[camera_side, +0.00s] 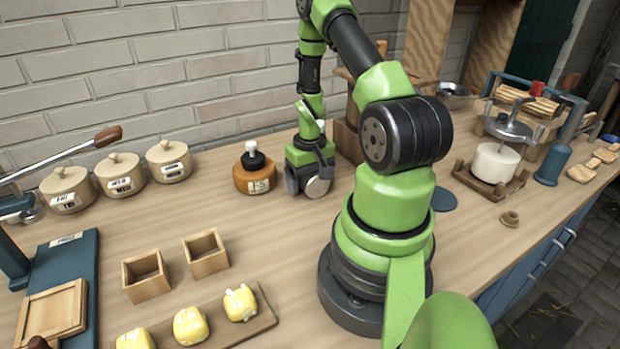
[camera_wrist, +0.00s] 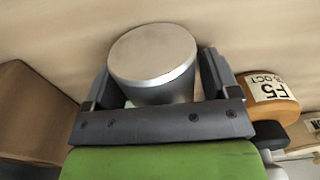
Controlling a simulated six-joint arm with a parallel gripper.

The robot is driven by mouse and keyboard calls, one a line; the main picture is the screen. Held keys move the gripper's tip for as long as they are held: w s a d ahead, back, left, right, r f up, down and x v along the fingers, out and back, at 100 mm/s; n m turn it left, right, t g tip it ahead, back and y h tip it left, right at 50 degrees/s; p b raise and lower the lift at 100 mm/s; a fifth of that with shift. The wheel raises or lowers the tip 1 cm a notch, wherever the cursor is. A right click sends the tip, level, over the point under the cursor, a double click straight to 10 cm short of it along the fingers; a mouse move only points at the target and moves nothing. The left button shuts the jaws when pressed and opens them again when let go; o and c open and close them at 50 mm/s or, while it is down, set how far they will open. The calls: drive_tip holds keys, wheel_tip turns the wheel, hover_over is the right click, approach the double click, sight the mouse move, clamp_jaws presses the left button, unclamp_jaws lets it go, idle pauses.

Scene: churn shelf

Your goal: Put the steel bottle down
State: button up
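The steel bottle sits between the two fingers of my gripper in the wrist view (camera_wrist: 150,58), its round grey end facing the camera. The fingers lie close along both of its sides, and my gripper (camera_wrist: 158,85) looks shut on it. In the side view my gripper (camera_side: 310,178) is low over the wooden counter, near the back wall. A round metal face of the bottle (camera_side: 318,187) shows there at the fingers; the rest is hidden. I cannot tell whether the bottle touches the counter.
An orange-brown jar (camera_side: 255,178) with a black and white top stands just left of my gripper; its label shows in the wrist view (camera_wrist: 268,88). A wooden block (camera_side: 346,140) stands close behind on the right.

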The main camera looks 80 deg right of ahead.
wheel_tip(320, 180, up, 12)
drive_tip(key=w+a+r+n+t, duration=0.3)
drive_tip(key=a+r+t, duration=0.2)
drive_tip(key=a+r, duration=1.1)
drive_tip(key=shift+a, duration=0.95)
drive_tip(key=shift+o, duration=0.5)
drive_tip(key=s+a+r+n+t+y, duration=0.2)
drive_tip(key=s+a+r, duration=0.1)
drive_tip(key=s+a, duration=0.2)
drive_tip(key=shift+s+a, duration=0.15)
drive_tip(key=shift+a, duration=0.9)
